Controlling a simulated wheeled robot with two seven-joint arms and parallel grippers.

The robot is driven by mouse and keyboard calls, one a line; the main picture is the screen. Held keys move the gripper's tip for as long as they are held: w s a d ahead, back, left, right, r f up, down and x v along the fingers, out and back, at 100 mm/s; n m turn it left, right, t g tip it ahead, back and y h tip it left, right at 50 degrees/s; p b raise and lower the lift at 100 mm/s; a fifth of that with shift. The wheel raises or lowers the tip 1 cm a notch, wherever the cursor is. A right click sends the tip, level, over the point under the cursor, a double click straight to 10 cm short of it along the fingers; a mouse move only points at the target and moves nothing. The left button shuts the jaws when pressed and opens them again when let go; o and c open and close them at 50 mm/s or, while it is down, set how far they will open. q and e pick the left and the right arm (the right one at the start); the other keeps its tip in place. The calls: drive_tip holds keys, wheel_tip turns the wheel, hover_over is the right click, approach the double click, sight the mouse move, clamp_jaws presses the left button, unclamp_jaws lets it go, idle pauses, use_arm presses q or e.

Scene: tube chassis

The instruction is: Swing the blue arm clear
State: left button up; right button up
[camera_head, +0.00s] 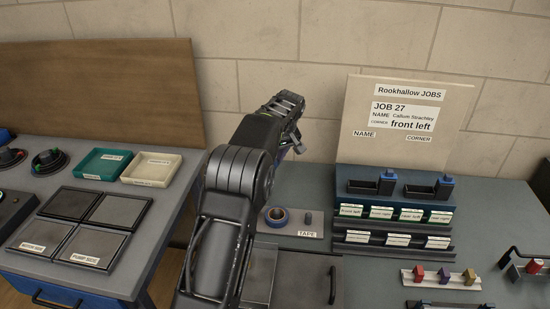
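No part that I can clearly identify as the blue arm shows in this view. That arm, which looks like my left, rises from the bottom centre and leans right. My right gripper is not in view.
The left table holds a teal tray (103,163), a cream tray (151,168) and dark pads (94,250). A dark object (542,184) is cut off at right.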

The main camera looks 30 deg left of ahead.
use_arm(q)
drive_tip(key=shift+o, duration=1.1)
drive_tip(key=b+v, duration=0.1)
drive_tip(key=v, duration=0.6)
drive_tip(key=shift+d+r+b, duration=0.15)
drive_tip(key=shift+r+b, duration=0.15)
drive_tip(key=shift+r, duration=0.05)
drive_tip(key=shift+s, duration=0.1)
